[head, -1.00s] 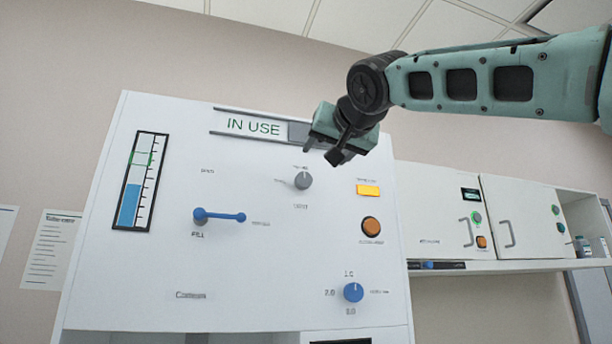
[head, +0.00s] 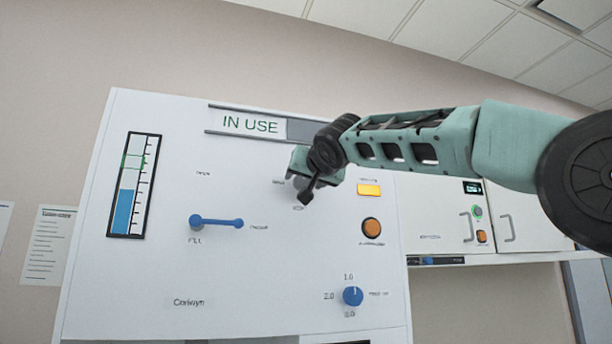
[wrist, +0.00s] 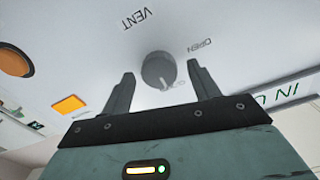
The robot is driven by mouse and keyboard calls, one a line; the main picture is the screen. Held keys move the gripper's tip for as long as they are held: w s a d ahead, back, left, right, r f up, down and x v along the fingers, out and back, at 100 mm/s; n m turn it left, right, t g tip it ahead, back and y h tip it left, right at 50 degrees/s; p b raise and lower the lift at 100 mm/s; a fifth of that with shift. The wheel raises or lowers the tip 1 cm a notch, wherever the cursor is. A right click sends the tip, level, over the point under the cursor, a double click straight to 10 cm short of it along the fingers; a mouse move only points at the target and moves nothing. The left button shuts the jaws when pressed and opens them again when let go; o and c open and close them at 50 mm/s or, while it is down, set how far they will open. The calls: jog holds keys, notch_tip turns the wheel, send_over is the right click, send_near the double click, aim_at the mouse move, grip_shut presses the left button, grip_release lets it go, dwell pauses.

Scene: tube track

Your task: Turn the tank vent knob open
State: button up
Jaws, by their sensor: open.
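The tank vent knob (wrist: 156,68) is a grey round knob on the white panel, seen in the wrist view between my fingers. A VENT label is above it there and an OPEN label to its right. Its pale pointer mark seems directed at a small unreadable label below, not at OPEN. My gripper (wrist: 161,72) is open, with one finger on each side of the knob in that view. I cannot tell whether the fingers touch it. In the head view my gripper (head: 299,189) is in front of the panel and hides most of the knob.
The white panel (head: 130,280) also carries a level gauge (head: 133,185), a blue lever (head: 217,221), a blue dial (head: 353,296), an orange button (head: 371,227), a yellow lamp (head: 369,189) and an IN USE sign (head: 250,124). White cabinets (head: 440,205) stand to the right.

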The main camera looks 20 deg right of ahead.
jog(key=c, duration=1)
jog(key=shift+n, duration=0.3)
jog(key=n, duration=0.8)
jog(key=shift+a+r+n, duration=0.1)
jog(key=shift+n, duration=0.3)
jog(key=n+p, duration=0.1)
jog(key=n, duration=0.3)
jog(key=shift+n, duration=0.3)
jog(key=shift+a+n+p, duration=0.1)
jog(key=shift+n+p, duration=0.4)
jog(key=shift+n, duration=1.5)
jog(key=shift+f, duration=0.2)
